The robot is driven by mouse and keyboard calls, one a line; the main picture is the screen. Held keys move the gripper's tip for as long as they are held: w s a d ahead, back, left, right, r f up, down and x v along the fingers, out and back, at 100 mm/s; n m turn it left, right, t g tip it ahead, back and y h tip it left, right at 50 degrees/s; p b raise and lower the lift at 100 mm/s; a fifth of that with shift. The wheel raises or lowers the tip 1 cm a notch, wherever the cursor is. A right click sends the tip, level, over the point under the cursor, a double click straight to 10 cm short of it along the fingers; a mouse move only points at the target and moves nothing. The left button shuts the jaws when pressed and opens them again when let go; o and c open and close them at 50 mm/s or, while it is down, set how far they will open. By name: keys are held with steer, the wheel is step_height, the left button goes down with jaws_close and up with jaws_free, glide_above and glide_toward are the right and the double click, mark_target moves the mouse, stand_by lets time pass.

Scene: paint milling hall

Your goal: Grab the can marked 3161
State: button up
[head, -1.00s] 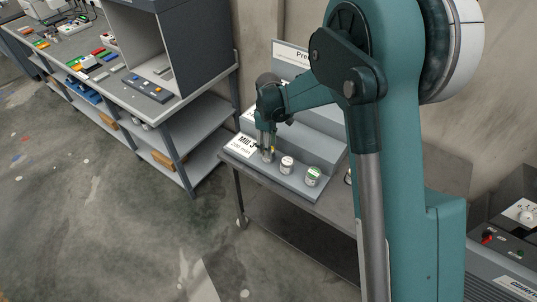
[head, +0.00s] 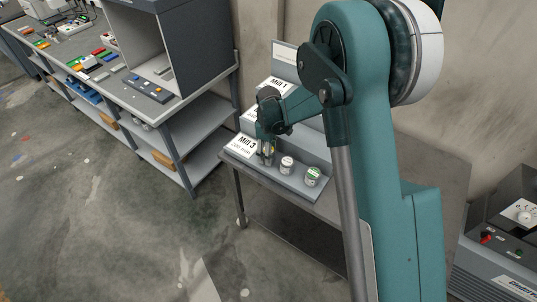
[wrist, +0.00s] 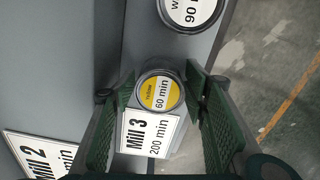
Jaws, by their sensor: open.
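A can with a yellow and white lid label reading "yellow" and "60 min" (wrist: 158,92) sits between the fingers of my gripper (wrist: 152,88) in the wrist view. My gripper is open, with one finger on each side of the can. In the head view my gripper (head: 266,155) points down at the front step of the stand, left of a white-topped can (head: 287,165) and a green-topped can (head: 313,176). The white-topped can also shows in the wrist view, reading "90" (wrist: 190,10). I cannot read 3161 on any can.
The grey stepped stand (head: 297,188) is on a table (head: 340,208). Signs for Mill 3 (head: 242,146), Mill 2 (wrist: 42,158) and Mill 1 (head: 275,85) stand on it. A shelved bench (head: 190,105) is to the left, with open floor in front.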

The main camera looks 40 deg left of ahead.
steer(key=shift+f, duration=0.1)
stand_by(0.5)
steer(key=c, duration=0.7)
steer(key=shift+r+b, duration=0.5)
steer(key=shift+r, duration=4.55)
